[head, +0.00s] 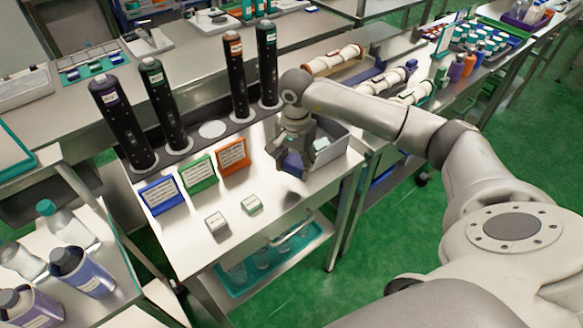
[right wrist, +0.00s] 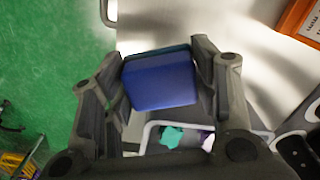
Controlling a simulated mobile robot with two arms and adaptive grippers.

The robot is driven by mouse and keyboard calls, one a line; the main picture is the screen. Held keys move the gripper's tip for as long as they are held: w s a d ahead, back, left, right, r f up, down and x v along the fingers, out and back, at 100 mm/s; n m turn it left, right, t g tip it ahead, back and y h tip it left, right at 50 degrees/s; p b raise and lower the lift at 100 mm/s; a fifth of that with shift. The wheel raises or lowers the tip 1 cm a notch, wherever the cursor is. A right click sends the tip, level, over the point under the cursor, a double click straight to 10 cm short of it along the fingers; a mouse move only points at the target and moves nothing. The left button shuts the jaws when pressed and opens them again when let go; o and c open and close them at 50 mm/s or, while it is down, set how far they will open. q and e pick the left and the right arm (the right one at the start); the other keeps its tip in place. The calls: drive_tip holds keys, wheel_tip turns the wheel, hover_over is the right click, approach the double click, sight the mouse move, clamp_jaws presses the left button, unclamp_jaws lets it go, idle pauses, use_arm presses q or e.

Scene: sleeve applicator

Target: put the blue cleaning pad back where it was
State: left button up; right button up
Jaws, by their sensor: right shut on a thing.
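The blue cleaning pad (right wrist: 160,80) sits between the fingers of my right gripper (right wrist: 160,75), which is shut on it. In the head view my right gripper (head: 293,165) points down over the table, with the pad partly hidden under it. It is at the left end of a grey bin (head: 338,156). The right wrist view shows the bin's rim (right wrist: 148,132) below the pad, with a teal item (right wrist: 172,136) inside. I cannot tell whether the pad touches anything below. My left gripper is not in view.
Blue, green and orange label cards (head: 233,155) stand left of the gripper. Tall black tubes (head: 236,75) stand in a rack behind. The table's front right is clear.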

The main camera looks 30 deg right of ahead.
sight(292, 180)
drive_tip(key=shift+w+f, duration=1)
drive_tip(key=shift+f, duration=0.15)
wheel_tip(292, 180, down, 2)
drive_tip(key=shift+s+f+p, duration=0.1)
drive_tip(key=shift+f+p, duration=0.05)
drive_tip(key=shift+p, duration=0.9)
drive_tip(key=shift+d+f, duration=0.1)
drive_tip(key=shift+f, duration=0.2)
drive_tip(key=shift+f, duration=0.2)
drive_tip(key=o, duration=1.1)
drive_tip(key=shift+c, duration=0.2)
drive_tip(key=shift+r, duration=0.1)
